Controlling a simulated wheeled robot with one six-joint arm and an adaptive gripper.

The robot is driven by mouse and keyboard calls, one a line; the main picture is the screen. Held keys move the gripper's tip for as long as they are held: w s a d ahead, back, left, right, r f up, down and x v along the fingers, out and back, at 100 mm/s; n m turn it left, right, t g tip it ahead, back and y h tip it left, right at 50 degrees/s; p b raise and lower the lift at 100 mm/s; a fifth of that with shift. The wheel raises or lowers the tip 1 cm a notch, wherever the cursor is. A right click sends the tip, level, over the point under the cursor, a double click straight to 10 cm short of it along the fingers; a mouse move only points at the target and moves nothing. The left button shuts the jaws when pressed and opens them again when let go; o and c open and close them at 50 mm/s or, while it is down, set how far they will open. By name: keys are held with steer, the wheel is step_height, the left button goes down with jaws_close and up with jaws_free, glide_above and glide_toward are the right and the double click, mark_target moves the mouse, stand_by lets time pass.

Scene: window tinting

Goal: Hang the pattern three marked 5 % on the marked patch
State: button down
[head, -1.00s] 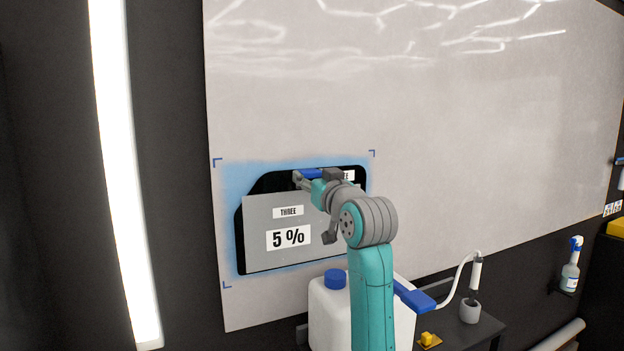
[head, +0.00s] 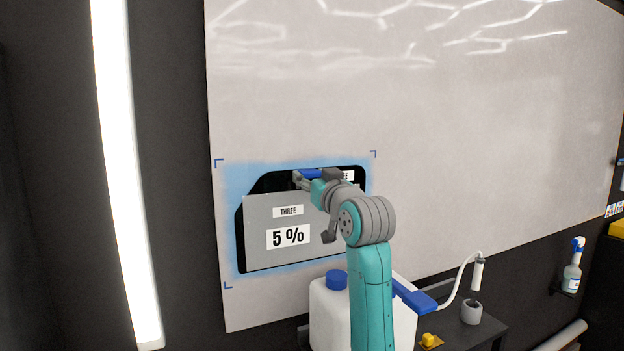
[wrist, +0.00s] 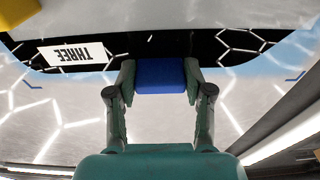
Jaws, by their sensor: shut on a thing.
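The pattern (head: 259,232) is a dark sheet with a grey panel, labelled THREE and 5 %. It lies over the blue-tinted marked patch (head: 229,181) on the white board, inside the corner marks. In the wrist view the black edge of the pattern (wrist: 130,48) shows, with an upside-down THREE label. My gripper (head: 311,178) is at the pattern's top edge, shut on its blue grip tab (wrist: 160,76). My arm hides the pattern's right part. I cannot tell whether the pattern touches the board.
The white board (head: 480,130) is bare to the right. Below stand a white jug (head: 328,310) with a blue cap and a dark bench (head: 490,327) with a grey cup (head: 471,312). A spray bottle (head: 572,270) is at the right. A bright light strip (head: 128,180) is at the left.

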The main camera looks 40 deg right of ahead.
steer(key=shift+c, duration=1.9)
jaws_free()
steer(key=shift+s, duration=0.1)
steer(key=v, duration=1.2)
